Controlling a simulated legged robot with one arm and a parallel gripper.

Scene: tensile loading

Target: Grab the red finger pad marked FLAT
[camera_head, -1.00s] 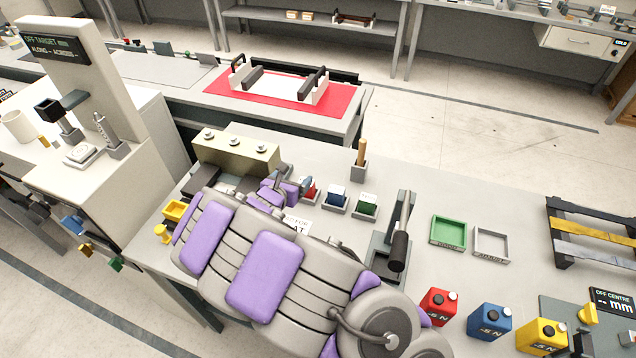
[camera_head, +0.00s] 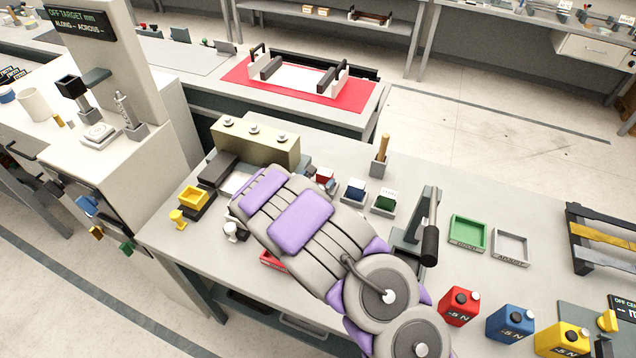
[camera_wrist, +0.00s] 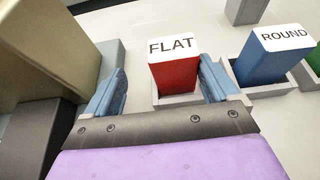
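The red finger pad (camera_wrist: 174,74) has a white top marked FLAT. It stands upright in a light grey holder in the wrist view, and it also shows, partly hidden by my arm, in the head view (camera_head: 324,176). My gripper (camera_wrist: 168,90) is open, with one blue finger left of the pad and the other right of it in the picture. The fingers appear apart from the pad; how far the pad lies beyond the fingertips is hard to tell.
A blue pad marked ROUND (camera_wrist: 270,58) stands close to the right in its own holder. A green pad (camera_head: 384,202) sits beyond it. A beige box with knobs (camera_head: 254,143) stands at the left. A wooden-handled tool (camera_head: 382,150) stands upright behind the pads.

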